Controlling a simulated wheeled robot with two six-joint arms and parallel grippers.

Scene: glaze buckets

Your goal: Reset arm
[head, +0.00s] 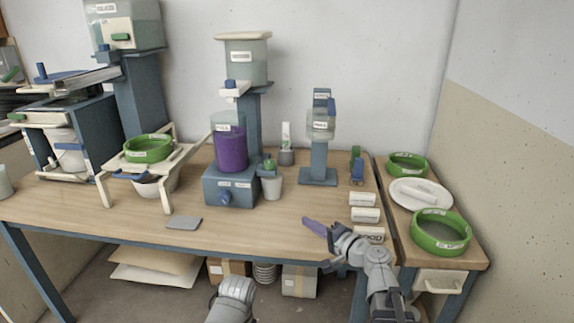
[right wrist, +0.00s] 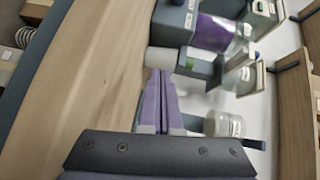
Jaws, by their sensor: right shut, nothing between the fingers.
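My right gripper (head: 314,227) has purple fingers and reaches over the front right part of the wooden table (head: 285,215). Its fingers are shut and empty. In the right wrist view the two purple fingers (right wrist: 158,100) lie together with nothing between them. My right arm comes up from the lower right of the head view. A grey part of my other arm shows at the bottom centre, but my left gripper is not visible.
A mixer stand with a purple container (head: 231,150) stands mid-table. A white cup (head: 272,187) stands beside it. White labelled blocks (head: 362,199) lie right of the gripper. Green rings (head: 440,231) rest on the side table. A grey plate (head: 184,223) lies at the front.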

